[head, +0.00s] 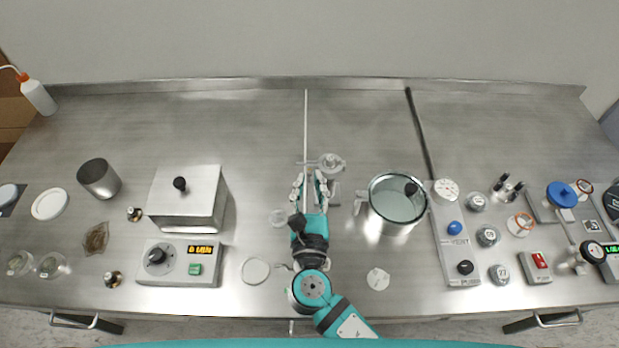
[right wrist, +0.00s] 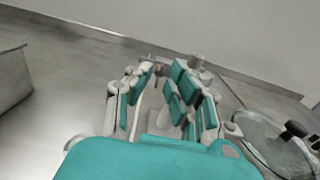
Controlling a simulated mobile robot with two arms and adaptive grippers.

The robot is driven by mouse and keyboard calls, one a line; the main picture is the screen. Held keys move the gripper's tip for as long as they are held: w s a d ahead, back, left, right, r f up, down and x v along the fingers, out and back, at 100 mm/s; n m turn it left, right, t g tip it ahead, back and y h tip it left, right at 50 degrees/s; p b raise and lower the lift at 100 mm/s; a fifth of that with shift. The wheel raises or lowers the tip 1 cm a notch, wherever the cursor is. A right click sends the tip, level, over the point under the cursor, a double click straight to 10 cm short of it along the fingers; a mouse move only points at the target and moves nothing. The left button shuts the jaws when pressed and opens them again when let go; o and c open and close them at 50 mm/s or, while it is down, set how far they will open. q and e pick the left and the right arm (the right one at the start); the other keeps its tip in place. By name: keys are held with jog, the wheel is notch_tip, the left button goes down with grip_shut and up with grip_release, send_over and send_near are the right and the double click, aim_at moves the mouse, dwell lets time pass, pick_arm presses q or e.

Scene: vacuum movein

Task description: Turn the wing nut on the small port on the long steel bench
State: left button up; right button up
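The small port (head: 331,163) is a pale round-topped metal fitting near the middle of the long steel bench (head: 250,125). A thin arm reaches left from its top. In the right wrist view the port's round top (right wrist: 196,61) stands beyond the right finger. A small brownish piece (right wrist: 159,70) shows beyond and between the fingertips; I cannot tell whether it is the wing nut. My right gripper (head: 310,182) is just in front and left of the port, its fingers (right wrist: 155,88) apart with nothing seen clamped. My left gripper is not in view.
A glass-lidded steel pot (head: 397,205) stands close on the right. A steel box (head: 187,198) with a black knob and a control unit (head: 180,262) are on the left. A thin white rod (head: 306,125) runs behind the gripper. The bench's back is mostly clear.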

jog(key=shift+w, duration=0.25)
grip_shut()
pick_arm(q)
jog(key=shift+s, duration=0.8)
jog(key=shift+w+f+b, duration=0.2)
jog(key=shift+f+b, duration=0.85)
pick_arm(e)
jog(key=m, duration=0.4)
jog(key=shift+r, duration=0.1)
